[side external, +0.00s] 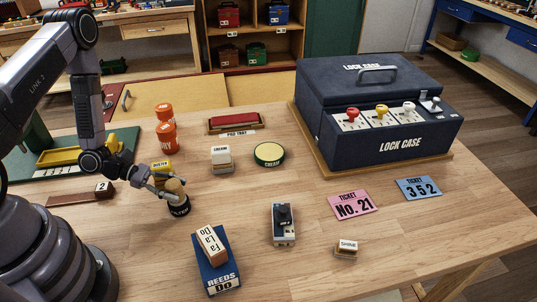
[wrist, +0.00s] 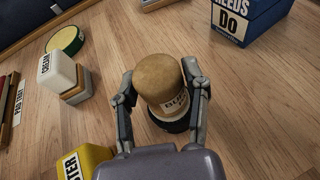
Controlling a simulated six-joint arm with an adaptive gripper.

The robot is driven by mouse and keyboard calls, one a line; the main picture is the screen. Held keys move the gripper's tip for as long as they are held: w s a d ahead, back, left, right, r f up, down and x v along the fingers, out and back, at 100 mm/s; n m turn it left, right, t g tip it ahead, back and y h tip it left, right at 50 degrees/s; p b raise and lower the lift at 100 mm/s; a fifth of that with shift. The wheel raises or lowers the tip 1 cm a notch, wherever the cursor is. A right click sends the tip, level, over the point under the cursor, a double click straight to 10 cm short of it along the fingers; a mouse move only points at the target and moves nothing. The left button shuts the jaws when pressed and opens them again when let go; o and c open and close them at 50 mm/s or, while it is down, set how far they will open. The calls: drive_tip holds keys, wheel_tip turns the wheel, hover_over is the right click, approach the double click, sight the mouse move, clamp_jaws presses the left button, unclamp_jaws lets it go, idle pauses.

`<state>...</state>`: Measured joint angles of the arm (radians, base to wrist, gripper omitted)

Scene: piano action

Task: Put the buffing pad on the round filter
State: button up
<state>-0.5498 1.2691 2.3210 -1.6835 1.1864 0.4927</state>
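The buffing pad (wrist: 160,80) is a tan, rounded cylinder with a pale label that reads "BUF" in part. It stands upright between the fingers of my gripper (wrist: 159,84), which press close on both its sides; my gripper is shut on it. The black round filter (side external: 180,209) is directly below the pad, its label partly readable. The filter's dark rim (wrist: 172,122) also shows under the pad in the wrist view. The pad appears to rest on the filter, roughly centred; the contact is partly hidden.
A yellow duster block (side external: 161,168) is close behind my gripper. A cream block (side external: 221,158), a green-rimmed round tin (side external: 269,154) and the blue reeds box (side external: 217,270) stand nearby. The large lock case (side external: 375,100) fills the back right. Bare wood lies right of the filter.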

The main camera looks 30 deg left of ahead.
drive_tip(key=shift+o, duration=1.2)
drive_tip(key=shift+a+r, duration=0.15)
drive_tip(key=shift+r, duration=0.1)
drive_tip(key=v, duration=1.1)
drive_tip(key=s+d+r+m+g+y, duration=0.1)
drive_tip(key=d+r+m+g+y, duration=0.2)
drive_tip(key=r+m, duration=0.5)
drive_tip(key=s+d+r+m+g+y, duration=0.2)
drive_tip(key=d+r+m+g, duration=0.1)
drive_tip(key=r+m, duration=0.55)
drive_tip(key=s+r+m+t+y, duration=0.2)
drive_tip(key=s+r+m+y, duration=0.1)
drive_tip(key=r, duration=0.4)
drive_tip(key=s+r+m+t+y, duration=0.3)
drive_tip(key=s+r+m+y, duration=0.1)
drive_tip(key=r, duration=0.3)
drive_tip(key=shift+s+d+r+t, duration=0.2)
drive_tip(key=shift+d+t, duration=0.1)
drive_tip(key=shift+d, duration=0.15)
